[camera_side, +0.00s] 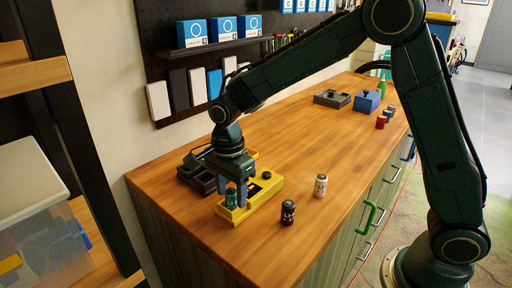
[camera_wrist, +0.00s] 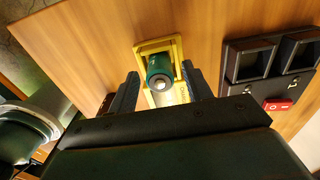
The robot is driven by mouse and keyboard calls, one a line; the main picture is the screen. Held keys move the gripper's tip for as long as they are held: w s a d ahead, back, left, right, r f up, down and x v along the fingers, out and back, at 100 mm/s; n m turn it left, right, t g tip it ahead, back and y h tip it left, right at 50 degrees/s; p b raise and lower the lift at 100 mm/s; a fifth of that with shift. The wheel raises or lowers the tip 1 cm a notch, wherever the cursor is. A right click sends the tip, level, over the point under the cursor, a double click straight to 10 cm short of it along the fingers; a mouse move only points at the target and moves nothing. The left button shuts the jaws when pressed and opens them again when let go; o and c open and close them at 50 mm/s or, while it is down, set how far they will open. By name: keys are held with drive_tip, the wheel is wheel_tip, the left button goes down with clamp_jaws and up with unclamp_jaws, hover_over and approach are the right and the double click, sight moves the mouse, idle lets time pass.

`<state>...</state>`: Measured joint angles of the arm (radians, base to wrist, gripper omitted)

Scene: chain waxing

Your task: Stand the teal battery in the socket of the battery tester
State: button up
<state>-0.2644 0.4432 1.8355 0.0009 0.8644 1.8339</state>
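The yellow battery tester (camera_side: 262,190) lies near the front left of the bench. The teal battery (camera_side: 231,199) stands upright at its left end. In the wrist view the teal battery (camera_wrist: 158,72) shows its end inside the yellow square frame of the tester's socket (camera_wrist: 178,50). How deep it sits cannot be told. My gripper (camera_side: 231,193) is low over the tester, with a finger on each side of the battery. In the wrist view my gripper (camera_wrist: 161,86) is open, with gaps between both fingers and the battery.
A black two-bay unit (camera_wrist: 250,85) with a red switch (camera_wrist: 278,105) is beside the tester. A black battery (camera_side: 288,213) and a white battery (camera_side: 320,186) stand to the right. A blue box (camera_side: 367,102) and a grey tray (camera_side: 332,99) are farther back. The bench middle is clear.

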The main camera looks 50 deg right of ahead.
sight(233, 191)
wheel_tip(233, 191, up, 12)
drive_tip(key=shift+r, duration=0.2)
idle(0.7)
idle(0.5)
drive_tip(key=s+d+r+n+t, duration=0.3)
drive_tip(key=s+d+r+n, duration=0.2)
drive_tip(key=s+d+n, duration=0.45)
drive_tip(key=s+d+f+n+t, duration=0.2)
drive_tip(key=s+n, duration=0.6)
drive_tip(key=s, duration=0.7)
drive_tip(key=shift+f+t, duration=0.3)
drive_tip(key=shift+f, duration=0.05)
